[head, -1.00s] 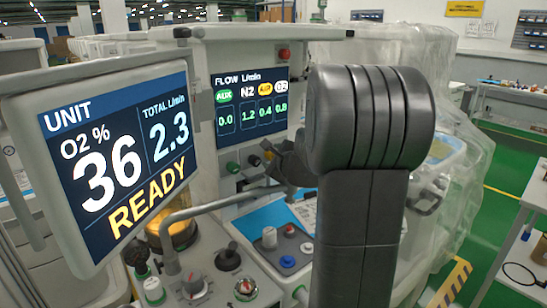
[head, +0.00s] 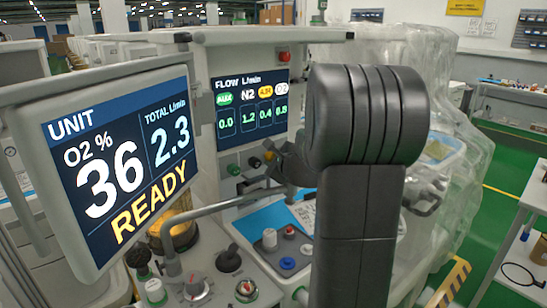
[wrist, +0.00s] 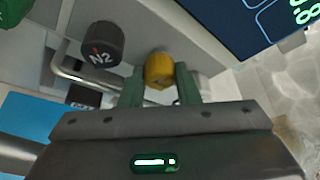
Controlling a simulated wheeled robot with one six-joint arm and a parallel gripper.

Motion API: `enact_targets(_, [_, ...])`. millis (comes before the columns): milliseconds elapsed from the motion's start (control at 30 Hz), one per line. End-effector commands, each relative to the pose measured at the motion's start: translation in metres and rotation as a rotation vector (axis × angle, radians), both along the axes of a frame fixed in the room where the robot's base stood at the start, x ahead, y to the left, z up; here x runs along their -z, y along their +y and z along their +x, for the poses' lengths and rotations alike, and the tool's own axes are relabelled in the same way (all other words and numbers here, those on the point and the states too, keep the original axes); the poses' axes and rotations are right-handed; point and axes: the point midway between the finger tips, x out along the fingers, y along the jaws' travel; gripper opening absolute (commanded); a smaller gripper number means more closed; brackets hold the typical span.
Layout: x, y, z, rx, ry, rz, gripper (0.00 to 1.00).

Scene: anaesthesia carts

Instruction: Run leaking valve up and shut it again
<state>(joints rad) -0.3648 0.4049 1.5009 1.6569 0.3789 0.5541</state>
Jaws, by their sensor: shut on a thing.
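The flow screen (head: 252,108) on the cart shows AUX, N2, a yellow column and O2, reading about 0.0, 1.2, 0.4 and 0.8. Below it are a green knob (head: 233,168) and a black knob (head: 255,162). In the wrist view, the black knob (wrist: 101,44) is marked N2, and a green knob (wrist: 12,12) shows at the upper left. My gripper (wrist: 162,72) is shut on the yellow knob (wrist: 158,66), with one finger on each side. In the head view, my gripper (head: 278,160) hides the yellow knob.
The large monitor (head: 120,150) reads O2 36 %, total 2.3 L/min, READY. A grey curved tube (head: 225,203) runs below my gripper. The worktop carries red, white and blue knobs (head: 288,262). Plastic-wrapped equipment (head: 455,160) stands to the right.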

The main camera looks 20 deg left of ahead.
Motion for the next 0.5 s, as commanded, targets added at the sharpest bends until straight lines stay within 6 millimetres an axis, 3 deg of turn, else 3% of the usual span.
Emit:
enact_targets(100, [0.0006, 0.0000, -0.0003, 0.000, 0.001, 0.001, 0.06])
enact_targets(133, [0.0005, 0.0000, -0.0002, 0.000, 0.001, 0.001, 0.35])
enact_targets(200, [0.0005, 0.0000, -0.0002, 0.000, 0.001, 0.001, 0.48])
enact_targets(500, [0.0000, -0.0004, -0.0005, 0.001, -0.001, 0.000, 0.51])
